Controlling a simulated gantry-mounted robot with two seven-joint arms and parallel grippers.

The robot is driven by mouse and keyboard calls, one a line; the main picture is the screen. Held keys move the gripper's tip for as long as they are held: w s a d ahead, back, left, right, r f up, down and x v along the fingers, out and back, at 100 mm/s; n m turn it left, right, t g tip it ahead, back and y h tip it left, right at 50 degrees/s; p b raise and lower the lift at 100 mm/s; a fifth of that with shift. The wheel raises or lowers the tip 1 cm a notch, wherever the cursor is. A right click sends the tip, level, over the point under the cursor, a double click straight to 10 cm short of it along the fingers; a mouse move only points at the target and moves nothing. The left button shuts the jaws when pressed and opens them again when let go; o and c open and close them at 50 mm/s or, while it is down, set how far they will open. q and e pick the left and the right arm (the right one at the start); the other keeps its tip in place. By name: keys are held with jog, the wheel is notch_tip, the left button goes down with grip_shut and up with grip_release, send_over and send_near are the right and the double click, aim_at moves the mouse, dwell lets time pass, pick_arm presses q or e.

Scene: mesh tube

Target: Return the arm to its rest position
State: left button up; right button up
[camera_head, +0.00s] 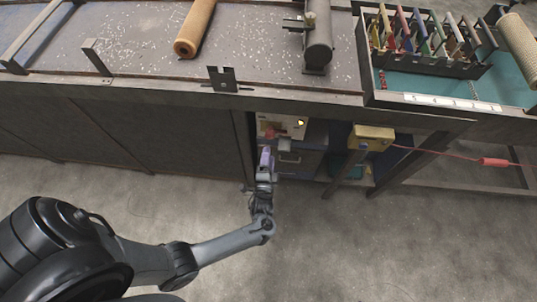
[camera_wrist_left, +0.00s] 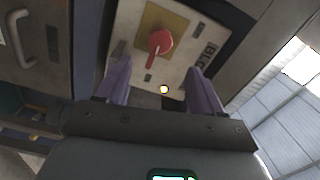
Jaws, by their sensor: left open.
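My left arm (camera_head: 222,246) reaches forward from the lower left in the head view. Its gripper (camera_head: 265,156) is at the open front under the workbench, before a pale control panel (camera_head: 291,121). In the left wrist view the gripper (camera_wrist_left: 160,72) is open, its two purple fingers apart with nothing between them that I can see held. I cannot tell the exact gap to the panel. My right gripper is not in view.
The workbench (camera_head: 130,98) edge overhangs the gripper. A yellow box (camera_head: 372,137) with a red cable (camera_head: 450,157) is to the right. A tan roller (camera_head: 195,28), a dark cylinder (camera_head: 318,40) and a tool rack (camera_head: 428,60) are on top. The floor (camera_head: 370,250) in front is clear.

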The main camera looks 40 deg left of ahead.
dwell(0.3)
pick_arm(q)
jog(key=s+a+f+n+g+h, duration=0.15)
jog(key=s+a, duration=0.25)
jog(key=s, duration=0.5)
jog(key=s+d+r+n+g+h, duration=0.3)
jog(key=s+d+r+g+h, duration=0.15)
jog(key=d+r+h, duration=0.6)
jog(key=s+r+n+g+y, duration=0.2)
jog(key=s+r+g, duration=0.3)
jog(key=s, duration=0.2)
notch_tip(320, 180, up, 35)
jog(key=p, duration=3.5)
jog(key=shift+d+p, duration=0.35)
